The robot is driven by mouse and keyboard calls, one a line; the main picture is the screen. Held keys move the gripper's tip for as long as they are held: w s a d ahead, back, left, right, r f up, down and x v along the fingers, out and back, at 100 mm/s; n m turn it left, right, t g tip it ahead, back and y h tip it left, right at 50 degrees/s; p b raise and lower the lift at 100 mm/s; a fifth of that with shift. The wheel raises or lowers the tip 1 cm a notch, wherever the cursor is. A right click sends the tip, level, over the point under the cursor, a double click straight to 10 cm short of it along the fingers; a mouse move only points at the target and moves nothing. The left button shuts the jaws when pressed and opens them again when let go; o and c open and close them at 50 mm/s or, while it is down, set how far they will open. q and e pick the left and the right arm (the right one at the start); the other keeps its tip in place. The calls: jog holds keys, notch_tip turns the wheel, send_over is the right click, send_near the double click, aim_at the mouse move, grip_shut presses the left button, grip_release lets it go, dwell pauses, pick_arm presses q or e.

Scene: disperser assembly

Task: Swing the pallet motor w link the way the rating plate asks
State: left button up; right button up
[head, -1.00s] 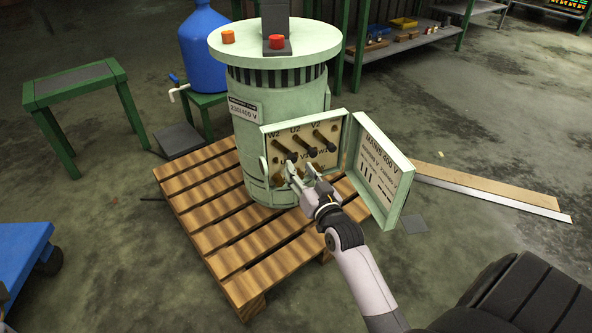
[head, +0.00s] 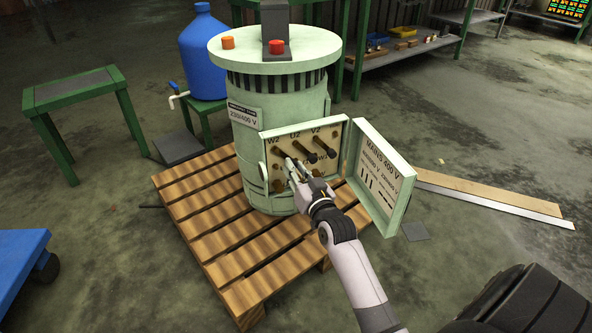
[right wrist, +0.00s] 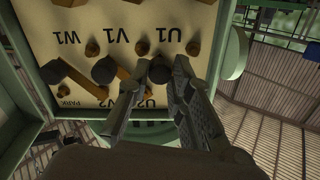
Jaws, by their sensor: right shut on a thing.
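The pale green motor (head: 285,100) stands on a wooden pallet (head: 190,190); its rating plate (head: 244,113) reads 230/400 V. Its terminal box (head: 267,180) is open, with W2, U2 and V2 along the top. The w link (head: 282,154) is at the left; my right gripper (head: 290,166) is shut on it by its black knob (right wrist: 158,70), which shows between the fingers in the right wrist view. The fingers hide part of this link. The other two links (head: 308,152) (head: 327,149) slant down to the right with black knobs. My left gripper is out of view.
The hinged box cover (head: 385,180), reading MAINS 400 V with link diagrams, stands open at the right. A blue jug (head: 207,55), a green table (head: 75,90) and a blue cart (head: 22,255) are to the left. Boards (head: 490,195) lie on the floor at right.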

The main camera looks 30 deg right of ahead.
grip_shut()
dwell(0.4)
